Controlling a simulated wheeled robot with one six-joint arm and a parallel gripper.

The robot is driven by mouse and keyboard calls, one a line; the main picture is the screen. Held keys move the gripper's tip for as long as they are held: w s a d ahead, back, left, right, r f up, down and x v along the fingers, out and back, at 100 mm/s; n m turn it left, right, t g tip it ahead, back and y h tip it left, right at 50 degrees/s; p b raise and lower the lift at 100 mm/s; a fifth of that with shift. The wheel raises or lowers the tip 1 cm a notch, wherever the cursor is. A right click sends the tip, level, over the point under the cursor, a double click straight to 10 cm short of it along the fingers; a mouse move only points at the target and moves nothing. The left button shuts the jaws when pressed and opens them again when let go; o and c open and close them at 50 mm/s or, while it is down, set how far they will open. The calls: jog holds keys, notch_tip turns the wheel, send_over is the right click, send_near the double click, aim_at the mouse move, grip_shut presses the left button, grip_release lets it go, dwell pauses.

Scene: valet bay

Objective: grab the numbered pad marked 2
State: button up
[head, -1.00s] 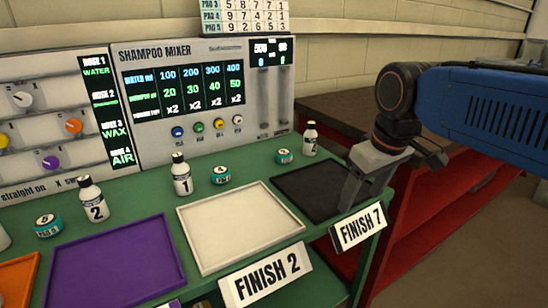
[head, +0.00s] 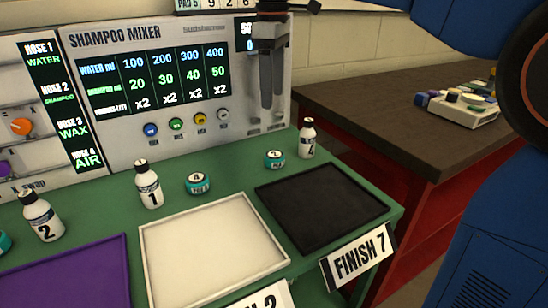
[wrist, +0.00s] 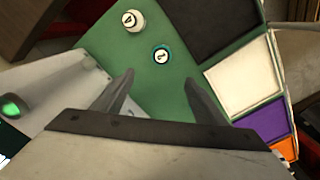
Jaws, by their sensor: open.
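The pad marked 2 (head: 275,159) is a small teal round pot with a white lid. It stands upright on the green bench, behind the black tray and left of the bottle marked 4 (head: 308,138). My gripper (head: 272,104) is open and empty, pointing down above and behind the pad, in front of the mixer's right end. In the wrist view a teal pad (wrist: 162,55) lies just beyond the gap between my open fingertips (wrist: 159,80), apart from them; its number is hard to read there. The pad marked 4 (head: 198,184) stands further left.
The black tray (head: 322,208) and white tray (head: 214,250) lie in front of the pads, with a purple tray (head: 75,275) further left. Bottles marked 1 (head: 149,185) and 2 (head: 42,217) stand left. The shampoo mixer (head: 180,85) rises behind. A FINISH 7 sign (head: 358,257) fronts the black tray.

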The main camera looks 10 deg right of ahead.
send_over(274, 155)
jog(key=f, duration=1.2)
jog(key=shift+w+a, duration=0.15)
jog(key=shift+w, duration=0.2)
jog(key=shift+s+d+f, duration=0.1)
jog(key=shift+s+f, duration=0.05)
jog(key=shift+f, duration=1.2)
jog(key=shift+s+d+f, duration=0.1)
jog(key=shift+f, duration=1.2)
jog(key=c, duration=1.1)
